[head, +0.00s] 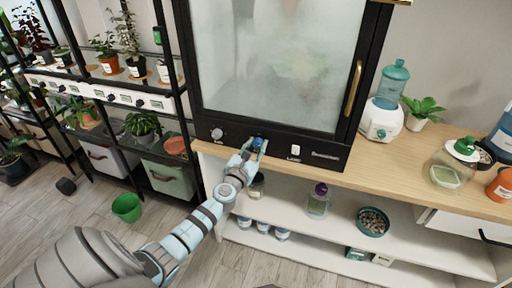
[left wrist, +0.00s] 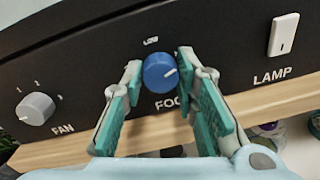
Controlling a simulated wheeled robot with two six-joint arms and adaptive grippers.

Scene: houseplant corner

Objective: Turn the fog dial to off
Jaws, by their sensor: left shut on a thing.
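The fog dial (left wrist: 159,75) is a round blue knob on the black front panel of the glass cabinet. It also shows in the head view (head: 257,142). Its white pointer mark points right and slightly up in the left wrist view. A label reading LOW stands above the dial; the FOG label below it is partly covered by a finger, and I see no readable off mark. My left gripper (left wrist: 158,82) has its teal-padded fingers on either side of the dial, shut on it. In the head view the left gripper (head: 254,147) reaches the panel from below. My right gripper is not in view.
The grey fan dial (left wrist: 36,108) is left of the fog dial, and the white lamp switch (left wrist: 283,36) is to its right. The fogged glass cabinet (head: 275,65) stands on a wooden counter (head: 380,170). Jars sit on the shelf below.

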